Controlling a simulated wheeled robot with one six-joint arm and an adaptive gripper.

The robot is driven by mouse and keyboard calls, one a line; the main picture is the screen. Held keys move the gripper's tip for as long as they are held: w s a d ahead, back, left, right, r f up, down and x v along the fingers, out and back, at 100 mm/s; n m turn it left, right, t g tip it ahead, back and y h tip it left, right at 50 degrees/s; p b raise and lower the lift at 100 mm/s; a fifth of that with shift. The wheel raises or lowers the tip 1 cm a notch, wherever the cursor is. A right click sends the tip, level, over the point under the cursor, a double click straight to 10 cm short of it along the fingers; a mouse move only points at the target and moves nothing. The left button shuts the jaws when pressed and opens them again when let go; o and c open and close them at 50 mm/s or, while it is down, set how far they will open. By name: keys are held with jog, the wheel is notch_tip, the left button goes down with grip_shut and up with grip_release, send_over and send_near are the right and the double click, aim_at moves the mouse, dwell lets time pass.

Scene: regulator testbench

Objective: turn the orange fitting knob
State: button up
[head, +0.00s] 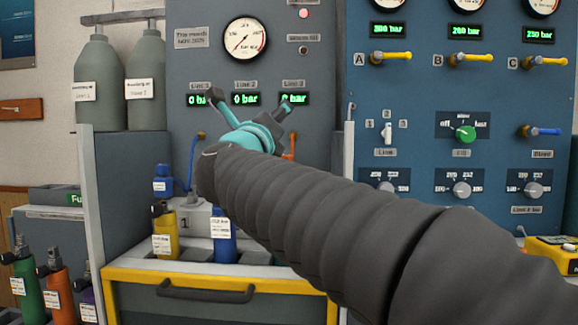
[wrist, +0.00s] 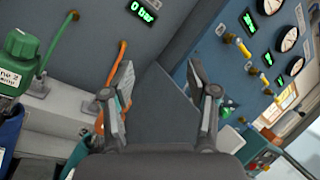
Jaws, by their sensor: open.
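The orange fitting knob cannot be made out clearly in either view. An orange hose (wrist: 121,56) runs down the panel in the wrist view and passes behind the left finger of my gripper (wrist: 160,76). A little orange shows beside that finger's base. In the head view a short piece of the orange hose (head: 291,149) shows just right of my gripper (head: 256,104); my arm hides what lies below it. My gripper is open and empty, with its fingers spread in front of the grey panel.
A green knob (wrist: 20,45) with a green hose stands left in the wrist view. A blue knob (head: 163,181), a yellow bottle (head: 165,238) and a blue bottle (head: 222,246) stand left of my arm. A blue panel (head: 420,105) with valves is at the right.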

aim_at(287, 156)
jog(key=s+a+f+m+g+h+b, duration=0.2)
jog(key=a+f+m+g+h, duration=0.5)
jog(key=m, duration=0.5)
jog(key=shift+t+y, duration=0.3)
jog(key=shift+y, duration=0.3)
jog(key=x, duration=0.4)
jog(key=d+p+x, duration=0.1)
jog(key=x, duration=0.4)
jog(key=s+f+x, duration=0.1)
jog(key=x, duration=0.4)
jog(key=shift+w+d+p, duration=0.2)
jog(key=shift+d+p, duration=0.1)
jog(key=shift+d, duration=0.05)
grip_shut()
